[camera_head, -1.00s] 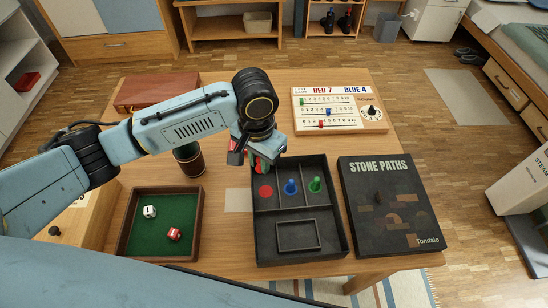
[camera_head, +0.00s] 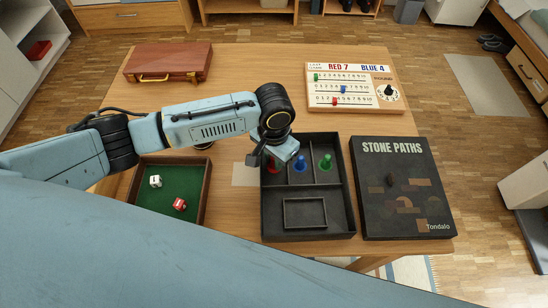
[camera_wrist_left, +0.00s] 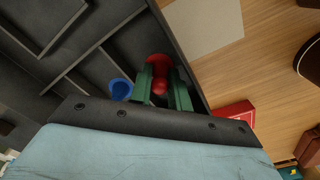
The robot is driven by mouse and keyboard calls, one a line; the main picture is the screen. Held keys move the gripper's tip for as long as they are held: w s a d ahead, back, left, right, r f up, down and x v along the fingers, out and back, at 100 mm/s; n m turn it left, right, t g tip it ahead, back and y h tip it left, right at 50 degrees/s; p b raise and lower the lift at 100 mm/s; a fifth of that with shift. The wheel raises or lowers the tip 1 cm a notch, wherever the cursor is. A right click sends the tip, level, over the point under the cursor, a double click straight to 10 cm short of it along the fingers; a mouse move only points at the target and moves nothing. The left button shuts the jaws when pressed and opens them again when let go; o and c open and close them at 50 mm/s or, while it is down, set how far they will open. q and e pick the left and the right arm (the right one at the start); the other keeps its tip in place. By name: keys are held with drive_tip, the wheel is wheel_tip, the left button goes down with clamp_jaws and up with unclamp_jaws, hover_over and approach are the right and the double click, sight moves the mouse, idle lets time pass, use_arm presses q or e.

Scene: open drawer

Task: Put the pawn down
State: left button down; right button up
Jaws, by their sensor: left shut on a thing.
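The red pawn (camera_wrist_left: 160,86) is between the green fingers of my left gripper (camera_wrist_left: 161,92), which is shut on it. The gripper points down over the left back compartment of the black tray (camera_head: 343,205). A red round shape (camera_wrist_left: 157,60) shows by the fingertips in the wrist view; I cannot tell whether it is the pawn's base or the red spot on the tray floor. Whether the pawn touches the floor is unclear. In the head view my left gripper (camera_head: 275,163) hides most of the pawn. My right gripper is not in view.
A blue pawn (camera_head: 300,163) and a green pawn (camera_head: 326,163) stand in the neighbouring compartments. A dark game box (camera_head: 400,215) lies to the right, a score board (camera_head: 325,102) behind. A green-lined dice tray (camera_head: 170,208) is left; a brown case (camera_head: 180,62) lies at the back left.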

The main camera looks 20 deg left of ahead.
use_arm(q)
drive_tip(key=shift+f, duration=0.1)
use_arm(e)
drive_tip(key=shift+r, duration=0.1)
use_arm(q)
drive_tip(key=c, duration=1.6)
unclamp_jaws()
